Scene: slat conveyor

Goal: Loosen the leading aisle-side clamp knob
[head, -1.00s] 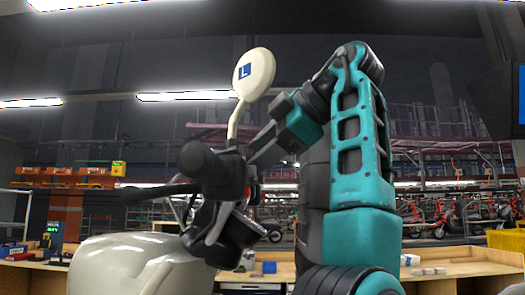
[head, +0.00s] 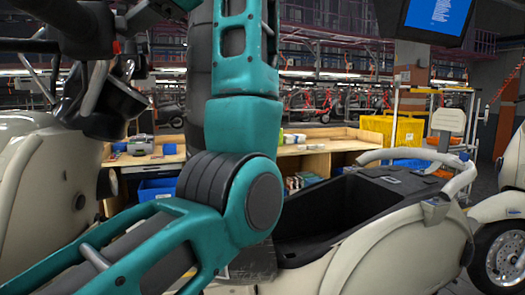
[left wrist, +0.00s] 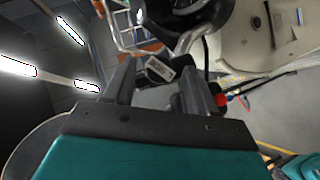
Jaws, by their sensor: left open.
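I cannot make out a clamp knob in either view. In the left wrist view my left gripper (left wrist: 157,66) is open, with its two dark fingers apart. A small grey box-shaped part with a pale face (left wrist: 161,68) shows between or beyond the fingertips; I cannot tell whether they touch it. A bent metal bar (left wrist: 190,38) and a red part (left wrist: 220,99) lie close to the right finger. In the head view my teal left arm crosses the middle and hides part of the scooter; its gripper is out of frame. My right gripper is in neither view.
A cream scooter front (head: 35,185) with dark handlebar parts (head: 110,105) stands at left. A cream scooter body with an open seat well (head: 345,215) is at right, another scooter wheel (head: 505,255) beyond it. A wooden bench (head: 310,155) and yellow bins (head: 400,130) stand behind.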

